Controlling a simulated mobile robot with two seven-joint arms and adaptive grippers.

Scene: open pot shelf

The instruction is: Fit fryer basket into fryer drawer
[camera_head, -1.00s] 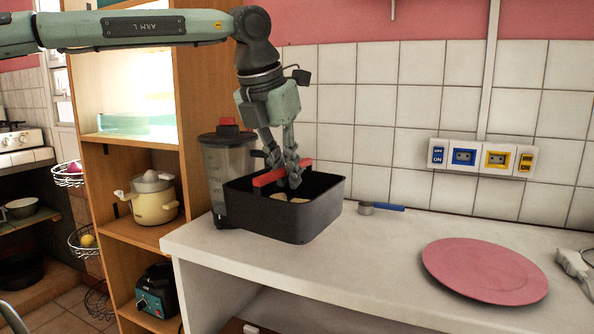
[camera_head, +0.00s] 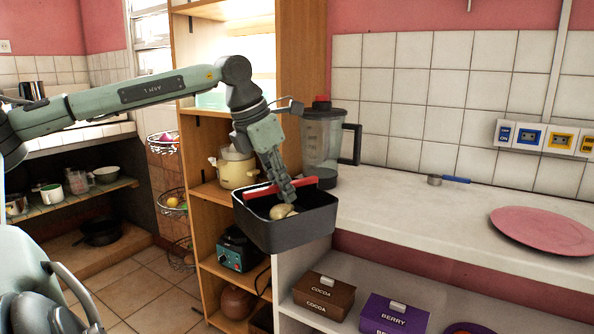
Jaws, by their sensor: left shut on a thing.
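The fryer basket (camera_head: 275,235) is a black open box with rounded corners and a red bar handle (camera_head: 283,187) across it. A few tan roundish pieces (camera_head: 284,211) lie in it. My left gripper (camera_head: 287,192) reaches down from above and is shut on the red handle. The basket hangs level near the left front corner of the white counter, with much of it out past the front edge. I cannot make out a separate fryer drawer in this view. My right gripper is not in view.
A blender (camera_head: 321,145) stands on the counter behind the basket. A small blue-handled scoop (camera_head: 450,180) and a pink plate (camera_head: 545,231) lie to the right, with clear counter between. A wooden shelf (camera_head: 302,80) is at the left. Cocoa (camera_head: 318,298) and berry (camera_head: 393,318) boxes sit below.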

